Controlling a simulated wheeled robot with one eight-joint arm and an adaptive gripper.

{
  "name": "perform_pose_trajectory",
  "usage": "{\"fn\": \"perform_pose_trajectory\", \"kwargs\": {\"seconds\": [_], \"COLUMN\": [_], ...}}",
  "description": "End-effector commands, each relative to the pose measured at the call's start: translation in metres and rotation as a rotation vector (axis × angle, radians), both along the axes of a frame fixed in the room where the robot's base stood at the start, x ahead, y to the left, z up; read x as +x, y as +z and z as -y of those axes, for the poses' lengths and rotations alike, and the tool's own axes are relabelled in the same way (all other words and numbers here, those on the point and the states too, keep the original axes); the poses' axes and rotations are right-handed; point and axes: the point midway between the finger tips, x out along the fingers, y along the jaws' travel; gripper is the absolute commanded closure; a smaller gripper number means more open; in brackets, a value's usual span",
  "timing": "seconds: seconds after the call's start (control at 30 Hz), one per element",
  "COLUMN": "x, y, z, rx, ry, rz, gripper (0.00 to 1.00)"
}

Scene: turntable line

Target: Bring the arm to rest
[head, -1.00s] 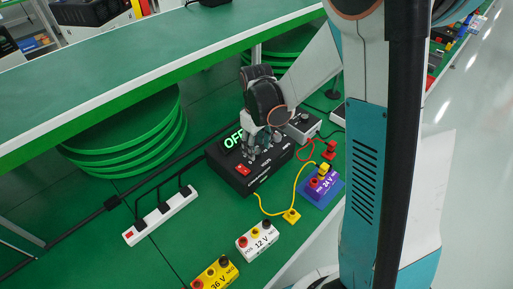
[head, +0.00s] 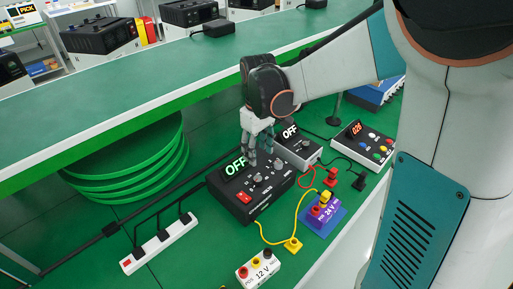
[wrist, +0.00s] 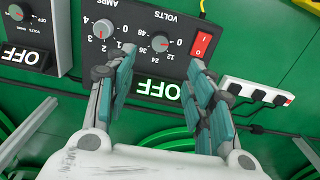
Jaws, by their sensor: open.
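My gripper (head: 257,138) hangs fingers-down just above the back of the black power supply. In the wrist view my gripper (wrist: 160,100) is open, with nothing between its teal-padded fingers. The black power supply (head: 243,203) has a display reading OFF, two grey knobs and a red switch; its OFF display (wrist: 168,90) shows between the fingers in the wrist view. I cannot tell whether the fingertips touch the unit.
A grey meter (head: 299,152) reading OFF and a keypad box (head: 364,142) stand to the right. A purple 24 V block (head: 323,214) has cables plugged in. A white 12 V block (head: 259,270), power strip (head: 158,245) and green turntable discs (head: 130,165) lie around. A shelf (head: 150,70) overhangs behind.

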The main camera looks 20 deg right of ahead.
Motion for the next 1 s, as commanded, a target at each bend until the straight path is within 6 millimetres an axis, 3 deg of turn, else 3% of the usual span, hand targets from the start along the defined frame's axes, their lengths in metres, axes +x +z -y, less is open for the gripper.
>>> {"fn": "perform_pose_trajectory", "kwargs": {"seconds": [0.23, 0.37, 0.7, 1.0], "x": [-0.002, -0.012, -0.068, -0.121], "y": [0.002, 0.015, 0.066, 0.089], "z": [0.0, 0.0, 0.0, 0.001], "rx": [0.0, 0.001, 0.019, 0.06], "ry": [-0.004, -0.029, -0.168, -0.294], "rz": [0.006, 0.04, 0.227, 0.398], "gripper": [0.51, 0.51, 0.51, 0.51]}}
